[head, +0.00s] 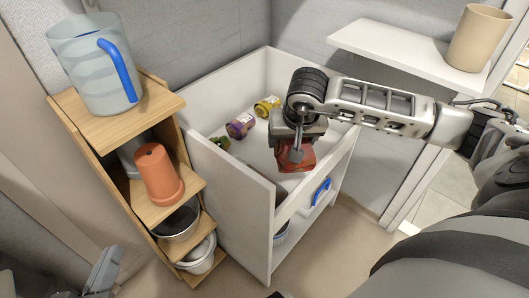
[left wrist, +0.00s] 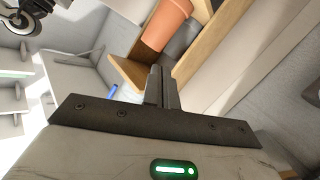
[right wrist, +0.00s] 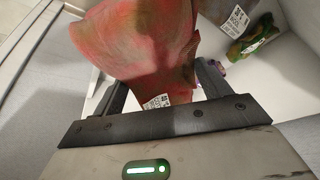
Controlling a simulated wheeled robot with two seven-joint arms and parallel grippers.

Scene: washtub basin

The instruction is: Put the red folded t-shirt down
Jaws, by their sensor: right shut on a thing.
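The red folded t-shirt (head: 297,160) hangs from my right gripper (head: 297,140), over the inside of the white basin near its right wall. In the right wrist view the shirt (right wrist: 150,45) is bunched between the two fingers, with a small white label near the jaws. The basin (head: 232,190) is a deep white tub; whether the shirt touches its floor cannot be told. My left gripper (head: 103,270) is low at the left edge, away from the shirt. In the left wrist view its fingers (left wrist: 162,88) are together with nothing between them.
A white wall shelf (head: 400,50) holds a beige cup (head: 478,40).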

